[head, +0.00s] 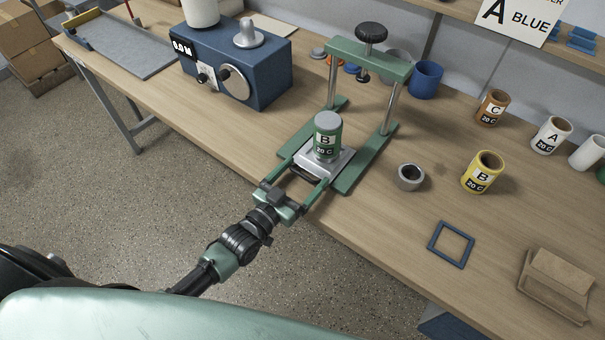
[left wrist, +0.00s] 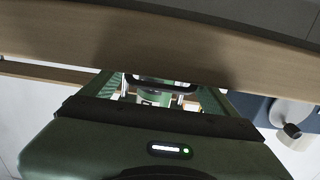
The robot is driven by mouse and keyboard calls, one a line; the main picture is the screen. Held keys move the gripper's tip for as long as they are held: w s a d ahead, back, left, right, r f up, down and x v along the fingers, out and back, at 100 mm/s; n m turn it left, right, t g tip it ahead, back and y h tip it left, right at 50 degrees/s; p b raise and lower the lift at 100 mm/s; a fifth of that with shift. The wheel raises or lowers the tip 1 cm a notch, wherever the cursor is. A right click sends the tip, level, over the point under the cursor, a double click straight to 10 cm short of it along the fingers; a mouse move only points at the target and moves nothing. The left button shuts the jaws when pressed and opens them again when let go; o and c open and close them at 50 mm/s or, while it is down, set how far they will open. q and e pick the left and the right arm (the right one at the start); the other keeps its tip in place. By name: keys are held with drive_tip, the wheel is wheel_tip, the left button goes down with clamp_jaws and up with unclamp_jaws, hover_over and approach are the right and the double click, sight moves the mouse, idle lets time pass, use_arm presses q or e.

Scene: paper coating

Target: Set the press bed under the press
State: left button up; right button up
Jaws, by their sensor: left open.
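The press (head: 369,60) is a green frame with two steel posts, a crossbar and a black screw knob, standing near the table's front edge. The press bed (head: 340,163), a silver plate with a dark front handle, sits low between the press's base rails. A green can marked B 20 C (head: 327,137) stands upright on it. My left gripper (head: 308,172) is open at the front edge, its fingers on either side of the handle. In the left wrist view the dark handle (left wrist: 160,82) shows between the fingers; contact is unclear. My right gripper is out of view.
A blue machine (head: 262,75) stands left of the press. A blue cup (head: 425,80) stands behind. Bare table lies between them.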

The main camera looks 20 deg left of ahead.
sight(319, 159)
use_arm(q)
drive_tip(key=c, duration=1.8)
drive_tip(key=b+x, duration=0.1)
drive_tip(key=x, duration=0.3)
drive_tip(key=shift+w+d, duration=0.1)
drive_tip(key=shift+w, duration=0.1)
drive_tip(key=o, duration=1.8)
drive_tip(key=shift+s, duration=0.1)
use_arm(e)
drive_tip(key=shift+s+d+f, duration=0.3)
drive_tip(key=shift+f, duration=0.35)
use_arm(q)
drive_tip(key=b+v, duration=0.1)
drive_tip(key=v, duration=0.6)
drive_tip(key=shift+f, duration=0.1)
drive_tip(key=shift+s, duration=0.4)
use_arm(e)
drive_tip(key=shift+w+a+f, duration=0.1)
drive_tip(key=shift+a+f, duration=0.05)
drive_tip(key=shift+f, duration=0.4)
